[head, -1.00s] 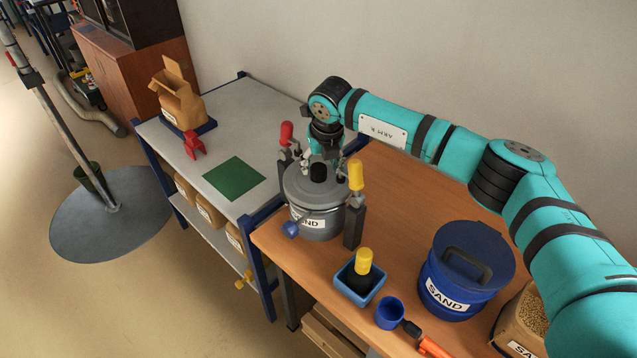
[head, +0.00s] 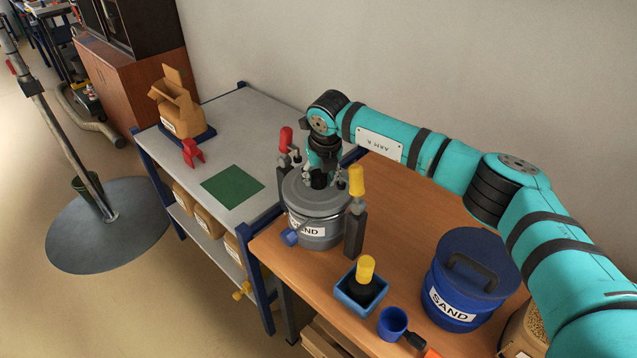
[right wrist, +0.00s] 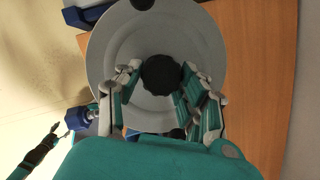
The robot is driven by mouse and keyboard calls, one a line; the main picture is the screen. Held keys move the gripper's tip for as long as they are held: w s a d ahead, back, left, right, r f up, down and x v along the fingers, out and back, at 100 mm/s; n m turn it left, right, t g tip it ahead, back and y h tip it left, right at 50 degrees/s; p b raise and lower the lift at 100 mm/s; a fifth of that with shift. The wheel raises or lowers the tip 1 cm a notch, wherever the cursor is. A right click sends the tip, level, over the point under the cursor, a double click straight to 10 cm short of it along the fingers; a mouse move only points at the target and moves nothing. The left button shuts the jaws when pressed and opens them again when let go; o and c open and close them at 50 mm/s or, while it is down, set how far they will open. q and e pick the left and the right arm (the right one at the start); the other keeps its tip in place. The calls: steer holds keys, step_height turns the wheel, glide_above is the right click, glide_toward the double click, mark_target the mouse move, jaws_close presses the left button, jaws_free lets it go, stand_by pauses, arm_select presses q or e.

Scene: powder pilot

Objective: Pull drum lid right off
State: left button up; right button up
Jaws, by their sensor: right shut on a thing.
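My right gripper (head: 320,182) reaches down over the lid and is shut on the black lid knob (head: 318,178). In the right wrist view the knob (right wrist: 160,75) lies between the fingers, with the pale lid (right wrist: 120,45) below. The drum's far side is hidden.
A red-handled clamp (head: 286,139) and a yellow-handled clamp (head: 356,181) stand upright beside the drum. A blue tray (head: 345,293), blue scoop (head: 392,322) and blue SAND tub (head: 436,275) are to the right. The grey table (head: 262,130) has free room around its green mat (head: 232,186).

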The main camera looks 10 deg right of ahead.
mark_target(305, 197)
jaws_close()
steer(key=shift+w+r+p, duration=0.15)
steer(key=shift+r+p, duration=0.2)
steer(key=shift+r, duration=0.55)
steer(key=shift+r, duration=0.35)
stand_by(0.4)
steer(key=shift+s, duration=0.2)
steer(key=shift+s+a, duration=0.75)
steer(key=shift+a, duration=0.25)
steer(key=shift+s+a, duration=0.7)
steer(key=shift+a, duration=0.3)
steer(key=shift+s+a, duration=0.75)
steer(key=shift+a, duration=0.3)
steer(key=shift+s+a, duration=0.7)
steer(key=shift+a, duration=0.3)
steer(key=shift+r, duration=0.1)
